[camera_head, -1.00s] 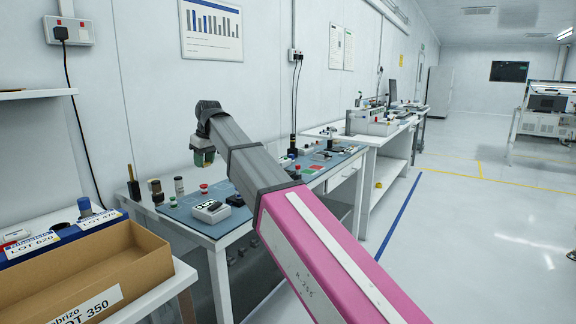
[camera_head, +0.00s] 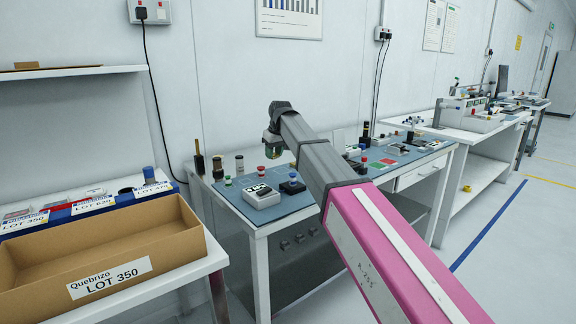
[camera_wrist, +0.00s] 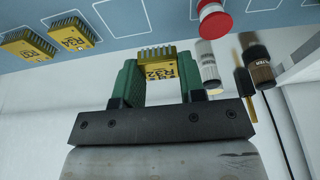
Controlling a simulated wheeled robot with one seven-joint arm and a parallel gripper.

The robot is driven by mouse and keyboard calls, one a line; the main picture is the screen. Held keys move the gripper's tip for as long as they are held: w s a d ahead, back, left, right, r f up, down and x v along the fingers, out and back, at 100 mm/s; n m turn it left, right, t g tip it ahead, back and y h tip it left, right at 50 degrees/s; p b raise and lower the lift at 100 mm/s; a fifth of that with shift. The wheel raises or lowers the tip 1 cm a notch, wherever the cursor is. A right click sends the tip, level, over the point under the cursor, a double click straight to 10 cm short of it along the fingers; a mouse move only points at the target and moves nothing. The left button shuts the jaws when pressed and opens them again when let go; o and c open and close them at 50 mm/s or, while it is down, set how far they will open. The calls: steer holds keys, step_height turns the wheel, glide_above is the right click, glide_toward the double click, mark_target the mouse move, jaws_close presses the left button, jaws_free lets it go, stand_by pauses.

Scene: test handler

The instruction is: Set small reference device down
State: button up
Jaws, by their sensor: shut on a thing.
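My gripper (camera_head: 272,146) is over the back left part of the workbench. In the wrist view its two green fingers are shut on a small yellow device (camera_wrist: 159,68) with dark lettering and a row of metal pins along one edge. The device is between the fingers, and the blue mat (camera_wrist: 115,48) shows beyond it. In the head view the device is too small to make out clearly. Two similar yellow devices (camera_wrist: 27,46) (camera_wrist: 70,32) lie on the mat in the wrist view.
A red-topped part (camera_wrist: 213,18) and labelled cylinders (camera_wrist: 207,68) (camera_wrist: 257,62) stand near my gripper. Outlined mat spaces are empty.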

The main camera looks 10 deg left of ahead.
mark_target(282, 171)
steer(key=w+d+f, duration=0.2)
steer(key=w, duration=0.1)
steer(key=shift+d+f, duration=0.2)
steer(key=shift+d, duration=0.15)
steer(key=shift+f, duration=1.95)
steer(key=shift+f, duration=0.15)
steer(key=shift+s+f, duration=0.1)
steer(key=shift+f, duration=0.25)
steer(key=shift+d+f, duration=0.1)
steer(key=o, duration=0.9)
steer(key=shift+s+f, duration=0.1)
steer(key=shift+f, duration=0.05)
steer(key=shift+c, duration=0.2)
steer(key=shift+o, duration=0.6)
steer(key=shift+r, duration=0.55)
steer(key=v, duration=1.2)
steer(key=shift+r, duration=0.15)
